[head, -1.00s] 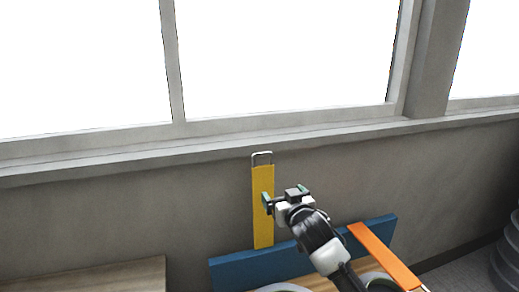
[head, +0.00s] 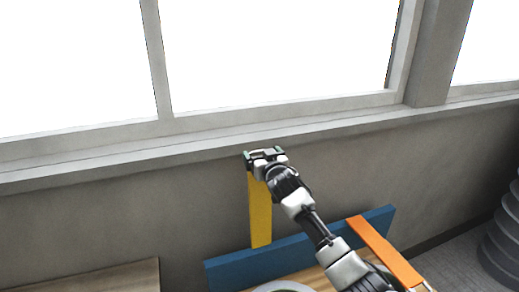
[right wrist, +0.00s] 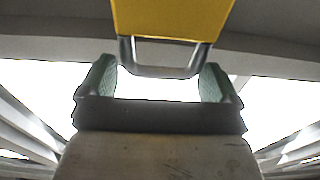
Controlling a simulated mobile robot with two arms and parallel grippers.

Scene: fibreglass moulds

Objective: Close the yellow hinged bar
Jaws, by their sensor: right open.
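The yellow hinged bar (head: 260,215) stands upright, rising from the blue board (head: 235,268) in front of the grey wall. My right gripper (head: 263,153) is at the bar's top end and hides its metal loop handle in the head view. In the right wrist view, the yellow bar (right wrist: 172,18) comes in from the top and its metal loop (right wrist: 160,71) lies across the gap between the fingers of my right gripper (right wrist: 160,82). The fingers are apart, one at each side of the loop. My left gripper is not in view.
An orange bar (head: 383,249) lies across the blue board at the right. A wooden top (head: 90,278) is at the lower left. Dark stacked round things (head: 503,245) stand at the right edge. A window sill (head: 200,150) runs just behind the bar's top.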

